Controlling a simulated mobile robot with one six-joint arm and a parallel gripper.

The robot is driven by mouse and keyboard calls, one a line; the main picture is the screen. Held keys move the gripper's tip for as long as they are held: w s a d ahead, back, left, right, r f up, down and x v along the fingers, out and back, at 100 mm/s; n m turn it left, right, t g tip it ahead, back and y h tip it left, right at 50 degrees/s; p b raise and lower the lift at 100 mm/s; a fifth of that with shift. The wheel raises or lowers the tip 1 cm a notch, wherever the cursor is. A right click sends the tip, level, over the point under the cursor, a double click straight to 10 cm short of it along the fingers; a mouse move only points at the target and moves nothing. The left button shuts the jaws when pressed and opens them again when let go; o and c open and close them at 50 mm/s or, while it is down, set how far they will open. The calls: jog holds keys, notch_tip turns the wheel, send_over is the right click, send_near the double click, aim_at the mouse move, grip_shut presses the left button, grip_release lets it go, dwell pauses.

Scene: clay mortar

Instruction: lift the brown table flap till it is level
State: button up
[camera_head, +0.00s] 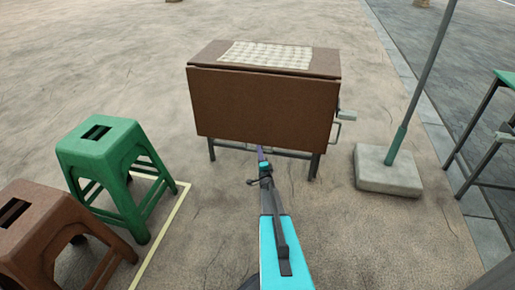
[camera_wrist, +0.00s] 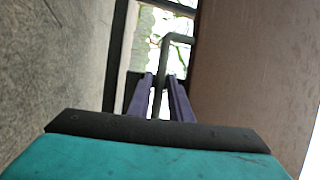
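The brown table flap (camera_head: 262,105) hangs straight down from the front edge of the brown table top (camera_head: 215,55). In the wrist view the flap (camera_wrist: 245,65) is the broad brown surface on the right. My gripper (camera_head: 260,150) reaches to the flap's lower edge, near its middle, and its tips are partly hidden there. In the wrist view its two purple fingers (camera_wrist: 159,76) stand apart. A bent grey bar (camera_wrist: 164,52) shows in the gap between them; I cannot tell whether it touches them.
A pale checkered cloth (camera_head: 268,55) lies on the table top. A grey bracket (camera_head: 337,130) juts from the table's right side. A green stool (camera_head: 100,145) and a brown stool (camera_head: 35,225) stand left. A pole in a concrete block (camera_head: 388,172) stands right. Bare ground lies between.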

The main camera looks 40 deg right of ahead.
jog(key=shift+b+x, duration=0.45)
jog(key=shift+x, duration=1.85)
grip_shut()
jog(key=shift+a, duration=0.25)
